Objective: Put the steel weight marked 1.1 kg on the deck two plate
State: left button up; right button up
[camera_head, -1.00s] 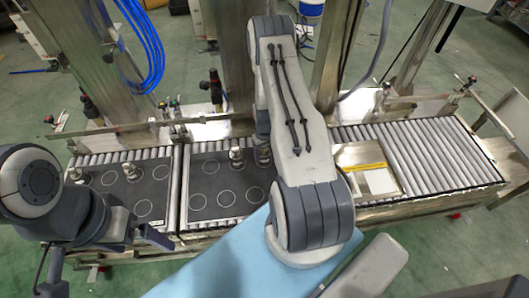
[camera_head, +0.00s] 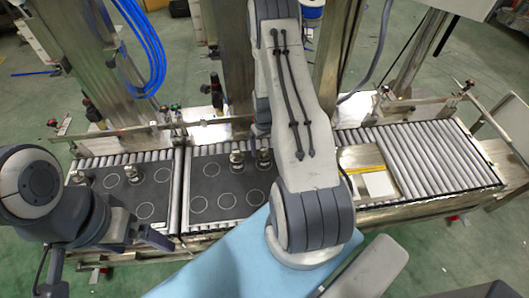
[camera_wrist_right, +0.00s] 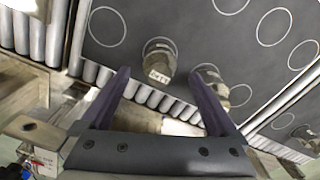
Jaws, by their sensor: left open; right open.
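Two steel weights stand on the middle dark plate (camera_head: 215,185), a left one (camera_head: 237,161) and a right one (camera_head: 264,158). In the right wrist view one weight (camera_wrist_right: 160,58) with a small pale label stands just beyond the gap between my fingers. The other weight (camera_wrist_right: 212,80) is partly hidden by the right finger. I cannot read the labels surely. My right gripper (camera_wrist_right: 160,80) is open and empty; the arm hides it in the head view. The left dark plate (camera_head: 150,190) also bears weights (camera_head: 131,173) (camera_head: 78,177). My left gripper (camera_head: 150,238) is open at its front edge.
Both plates carry white circles, several of them empty, and lie on a roller conveyor (camera_head: 435,160). A metal rail (camera_head: 215,122) with posts runs behind. A tray-like fixture with a white card (camera_head: 380,183) lies to the right.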

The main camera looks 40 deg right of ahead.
aim_at(264, 150)
notch_tip(264, 150, up, 5)
jog(key=shift+r+p, duration=0.1)
jog(key=shift+p, duration=0.25)
notch_tip(264, 150, down, 13)
jog(key=b, duration=0.3)
jog(key=shift+r, duration=0.2)
notch_tip(264, 150, up, 3)
jog(key=shift+r+p, duration=0.15)
jog(key=shift+p, duration=0.45)
jog(key=shift+r, duration=0.55)
